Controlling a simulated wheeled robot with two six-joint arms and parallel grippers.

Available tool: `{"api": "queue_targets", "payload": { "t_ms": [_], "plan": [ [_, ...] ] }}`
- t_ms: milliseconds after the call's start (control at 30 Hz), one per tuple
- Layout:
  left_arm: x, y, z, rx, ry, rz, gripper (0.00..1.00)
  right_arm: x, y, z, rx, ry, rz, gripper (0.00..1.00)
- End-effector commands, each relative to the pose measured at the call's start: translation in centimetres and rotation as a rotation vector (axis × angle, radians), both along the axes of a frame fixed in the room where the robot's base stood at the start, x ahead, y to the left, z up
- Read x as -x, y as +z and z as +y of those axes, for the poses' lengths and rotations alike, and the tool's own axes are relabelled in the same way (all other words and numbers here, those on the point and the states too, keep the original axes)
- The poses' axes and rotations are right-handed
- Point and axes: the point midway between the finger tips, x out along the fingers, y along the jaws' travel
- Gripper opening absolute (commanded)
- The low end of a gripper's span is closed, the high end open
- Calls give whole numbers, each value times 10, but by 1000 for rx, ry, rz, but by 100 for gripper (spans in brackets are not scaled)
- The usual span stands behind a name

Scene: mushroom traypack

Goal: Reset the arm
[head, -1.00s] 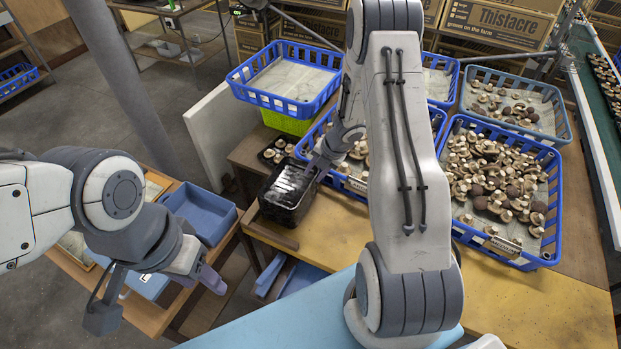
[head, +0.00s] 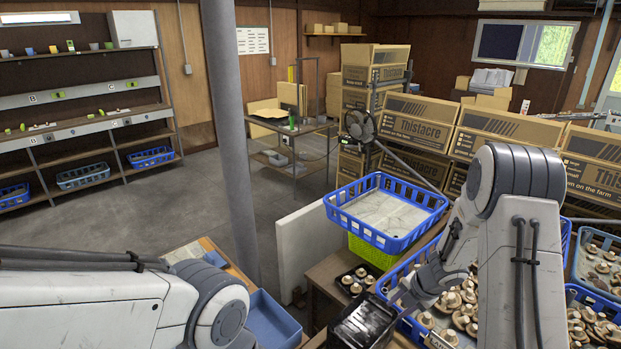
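My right arm reaches in from the lower right, and its gripper (head: 400,293) is low in the head view, beside the stack of black trays (head: 362,324). Its fingers are small and partly hidden by the wrist, so I cannot tell whether they are open or shut, or whether they touch the trays. My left arm (head: 90,300) lies across the lower left, and its gripper is out of the picture. A small black tray of mushrooms (head: 355,281) sits behind the black stack. Blue crates of mushrooms (head: 598,320) stand at the lower right.
An empty-looking blue crate (head: 388,240) rests on a green crate (head: 372,254). A white panel (head: 305,248) and a grey post (head: 232,140) stand left of the bench. A blue bin (head: 270,322) is near my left arm. Cardboard boxes (head: 410,130) fill the back right. Open floor lies left.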

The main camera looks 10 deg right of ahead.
Motion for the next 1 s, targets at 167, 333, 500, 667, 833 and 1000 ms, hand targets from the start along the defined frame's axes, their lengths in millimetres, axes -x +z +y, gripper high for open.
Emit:
{"api": "queue_targets", "payload": {
  "t_ms": [167,333,500,667,833,1000],
  "plan": [
    [0,-20,0,0,1,0,50,-29,49,46,38,-284,-105,36],
    [0,-37,0,0,2,0,50,-6,95,98,-10,-655,-147,36],
    [0,-53,0,0,3,0,50,67,116,151,-110,-1002,-62,36],
    [0,-67,0,0,4,0,50,165,116,197,-185,-1267,142,36],
    [0,-76,0,0,5,0,50,251,113,227,-196,-1424,366,36],
    [0,-78,0,0,5,0,50,289,114,237,-181,-1481,478,36]
  ]
}}
